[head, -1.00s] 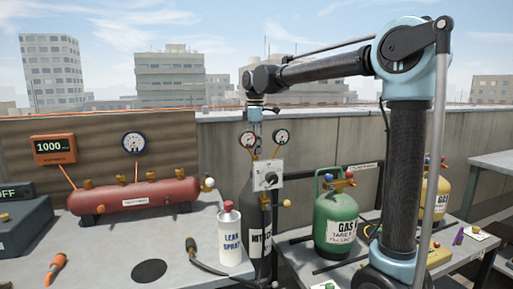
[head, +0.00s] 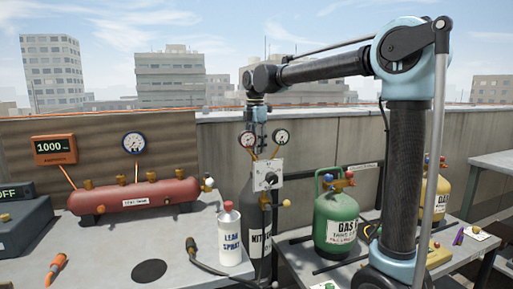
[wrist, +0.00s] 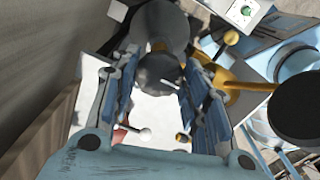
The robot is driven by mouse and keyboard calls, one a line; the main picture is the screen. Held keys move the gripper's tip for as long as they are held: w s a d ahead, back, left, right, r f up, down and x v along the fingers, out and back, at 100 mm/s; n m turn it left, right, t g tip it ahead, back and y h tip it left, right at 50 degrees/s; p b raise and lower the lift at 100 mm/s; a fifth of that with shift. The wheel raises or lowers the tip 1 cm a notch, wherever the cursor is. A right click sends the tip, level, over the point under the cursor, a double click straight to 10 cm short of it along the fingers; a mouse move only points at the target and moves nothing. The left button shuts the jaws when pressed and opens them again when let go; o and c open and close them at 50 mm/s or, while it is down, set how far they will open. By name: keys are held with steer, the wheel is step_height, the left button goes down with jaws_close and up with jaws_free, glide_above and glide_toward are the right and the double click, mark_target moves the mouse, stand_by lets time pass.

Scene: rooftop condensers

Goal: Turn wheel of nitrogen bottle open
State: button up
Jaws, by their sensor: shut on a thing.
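The dark grey nitrogen bottle (head: 254,206) stands upright behind the bench, with a pale panel with a knob (head: 268,175) and two round gauges in front of its top. My gripper (head: 261,132) points down from the arm's end to the bottle's top, between the gauges. In the wrist view my gripper (wrist: 160,72) has its blue-padded fingers on either side of a dark grey rounded part at the bottle's top. They are closed on it, at the place of the wheel. The wheel's outline and its turn are hard to make out in both views.
A white leak spray bottle (head: 229,235) stands on the bench left of the nitrogen bottle. A red tank (head: 135,194) lies farther left. A green gas bottle (head: 336,222) stands to the right. A wall (head: 215,150) runs close behind.

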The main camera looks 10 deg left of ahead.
steer(key=shift+w+a, duration=0.1)
steer(key=shift+w, duration=0.05)
steer(key=o, duration=1)
steer(key=shift+f, duration=0.15)
steer(key=shift+o, duration=0.2)
steer(key=shift+r, duration=0.7)
step_height(320, 180, up, 11)
steer(key=shift+f, duration=0.2)
